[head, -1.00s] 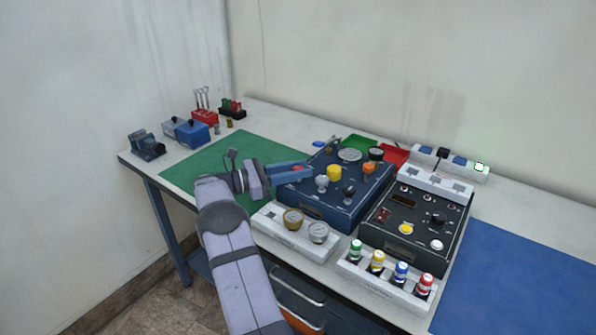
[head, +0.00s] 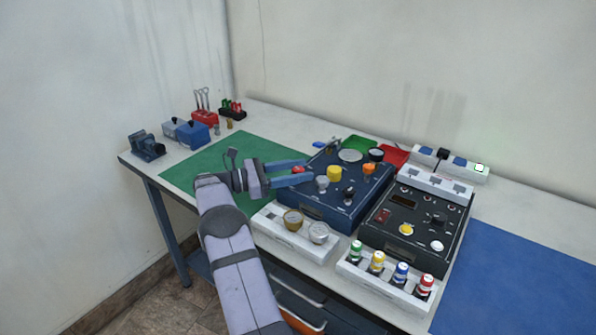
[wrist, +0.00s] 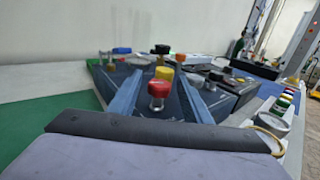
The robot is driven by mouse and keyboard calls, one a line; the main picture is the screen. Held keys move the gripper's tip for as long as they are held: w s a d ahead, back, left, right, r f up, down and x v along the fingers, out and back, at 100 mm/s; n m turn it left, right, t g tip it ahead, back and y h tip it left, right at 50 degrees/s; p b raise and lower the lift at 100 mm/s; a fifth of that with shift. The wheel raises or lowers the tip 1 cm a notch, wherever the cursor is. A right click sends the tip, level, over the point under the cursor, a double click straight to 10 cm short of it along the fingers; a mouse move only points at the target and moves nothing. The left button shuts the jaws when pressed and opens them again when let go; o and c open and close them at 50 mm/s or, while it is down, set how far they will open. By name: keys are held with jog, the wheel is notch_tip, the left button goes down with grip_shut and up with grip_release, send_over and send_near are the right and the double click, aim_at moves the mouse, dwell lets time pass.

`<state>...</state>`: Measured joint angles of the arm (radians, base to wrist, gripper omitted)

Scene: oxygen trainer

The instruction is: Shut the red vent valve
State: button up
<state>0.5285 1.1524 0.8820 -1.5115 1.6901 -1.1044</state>
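The red vent valve (head: 298,170) is a red knob at the left edge of the dark blue panel (head: 318,212). In the wrist view the red knob (wrist: 158,88) stands upright on a silver stem. My gripper (head: 305,172) is open, with one blue finger on each side of the knob. In the wrist view gaps show between the knob and both fingers (wrist: 160,90). The knob's far side is hidden.
A yellow knob (head: 334,173), an orange knob (head: 369,169) and silver and black knobs stand close by on the panel. The green mat (head: 215,165) at left is mostly clear.

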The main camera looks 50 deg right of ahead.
jog(key=shift+b+v, duration=0.7)
jog(key=shift+v, duration=2.95)
